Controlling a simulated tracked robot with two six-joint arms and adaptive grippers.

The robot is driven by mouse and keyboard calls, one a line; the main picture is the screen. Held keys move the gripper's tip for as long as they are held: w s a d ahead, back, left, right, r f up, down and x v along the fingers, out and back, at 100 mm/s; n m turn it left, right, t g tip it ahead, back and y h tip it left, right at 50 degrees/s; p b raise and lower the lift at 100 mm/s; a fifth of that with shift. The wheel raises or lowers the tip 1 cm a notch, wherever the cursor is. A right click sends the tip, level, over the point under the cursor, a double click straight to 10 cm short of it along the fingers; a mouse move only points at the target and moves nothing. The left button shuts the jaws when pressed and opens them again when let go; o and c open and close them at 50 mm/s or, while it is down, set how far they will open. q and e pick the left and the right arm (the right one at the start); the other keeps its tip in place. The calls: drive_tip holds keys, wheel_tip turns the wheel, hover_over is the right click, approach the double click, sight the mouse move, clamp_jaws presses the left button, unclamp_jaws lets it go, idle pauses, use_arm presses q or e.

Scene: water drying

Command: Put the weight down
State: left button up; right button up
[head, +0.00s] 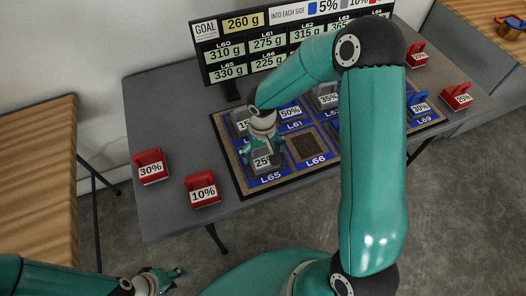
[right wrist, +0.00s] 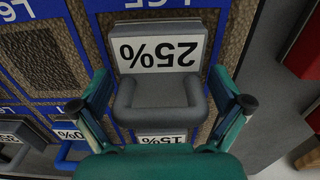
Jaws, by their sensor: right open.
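The grey weight marked 25% (head: 264,163) stands on cell L65 of the board (head: 243,191) in the head view. It also shows in the right wrist view (right wrist: 160,93), with its grey handle toward the gripper. My right gripper (head: 262,152) is right over this weight. Its fingers are spread on both sides, apart from it, in the right wrist view (right wrist: 163,108). My left gripper (head: 172,279) is low at the bottom left of the head view, away from the table, with its fingers apart and empty. My right arm hides part of the board.
Cell L66 (head: 306,145) beside L65 is empty. Red weights marked 30% (head: 151,167) and 10% (head: 203,191) stand on the grey table's left side. Other weights stand behind, and red ones at the right. A goal screen (head: 270,45) reads 260 g.

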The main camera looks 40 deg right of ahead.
wheel_tip(320, 180, up, 12)
drive_tip(key=shift+r, duration=0.1)
idle(0.4)
idle(0.4)
